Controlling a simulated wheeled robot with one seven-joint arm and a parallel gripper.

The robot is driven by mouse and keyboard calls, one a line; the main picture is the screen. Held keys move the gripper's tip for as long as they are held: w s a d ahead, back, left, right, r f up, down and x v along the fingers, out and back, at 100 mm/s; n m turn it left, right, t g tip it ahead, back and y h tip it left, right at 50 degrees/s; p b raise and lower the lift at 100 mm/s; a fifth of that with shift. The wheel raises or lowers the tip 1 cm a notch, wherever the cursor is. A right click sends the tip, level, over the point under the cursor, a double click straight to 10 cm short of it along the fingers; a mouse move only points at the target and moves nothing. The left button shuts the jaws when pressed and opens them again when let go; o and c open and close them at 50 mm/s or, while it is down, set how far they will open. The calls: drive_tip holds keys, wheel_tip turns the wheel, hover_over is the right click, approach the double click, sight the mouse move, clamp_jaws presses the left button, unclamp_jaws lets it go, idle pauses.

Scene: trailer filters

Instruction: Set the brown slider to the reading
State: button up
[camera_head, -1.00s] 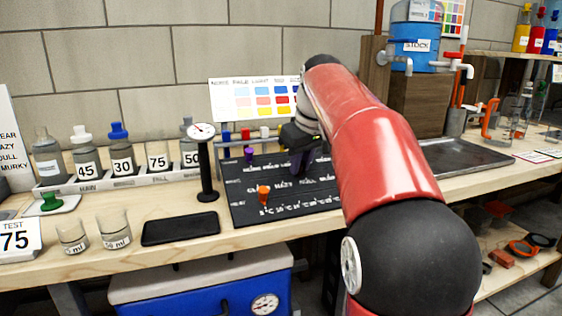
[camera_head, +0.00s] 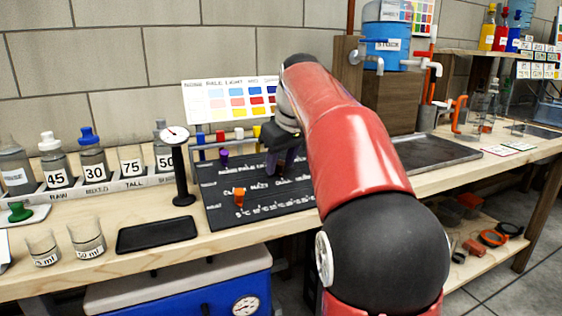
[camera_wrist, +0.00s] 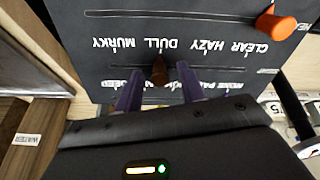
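The dark slider board (camera_head: 222,188) lies on the bench, and its labels and slots fill the wrist view (camera_wrist: 75,20). The brown slider (camera_wrist: 159,70) sits in the slot beside the CLEAR, HAZY, DULL, MURKY row, level with DULL. My gripper (camera_wrist: 159,86) has its purple fingers apart, one on each side of the brown slider, with gaps showing. In the head view my gripper (camera_head: 286,162) is over the right part of the board. The arm covers the board's right end. I cannot tell the slider clearly there.
An orange slider (camera_head: 239,196) and a purple slider (camera_head: 223,158) stand on other slots. A dial gauge on a black stand (camera_head: 181,165) is left of the board. A black tray (camera_head: 157,234), beakers and a rack of numbered bottles (camera_head: 120,183) lie further left. A sink (camera_head: 435,150) is right.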

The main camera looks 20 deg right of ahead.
drive_tip(key=p+v, duration=0.1)
drive_tip(key=v, duration=0.6)
drive_tip(key=shift+r, duration=0.2)
drive_tip(key=shift+s, duration=0.1)
drive_tip(key=s+a+f+m, duration=0.1)
drive_tip(key=s+a+f, duration=0.2)
drive_tip(key=s+f, duration=0.5)
drive_tip(key=s+a+f+m, duration=0.1)
drive_tip(key=s+a+f, duration=0.3)
drive_tip(key=s+f, duration=0.4)
drive_tip(key=s+a+f+m+t, duration=0.1)
drive_tip(key=s+a+f, duration=0.3)
drive_tip(key=s+f, duration=0.4)
drive_tip(key=shift+s, duration=0.25)
drive_tip(key=shift+a+r, duration=0.1)
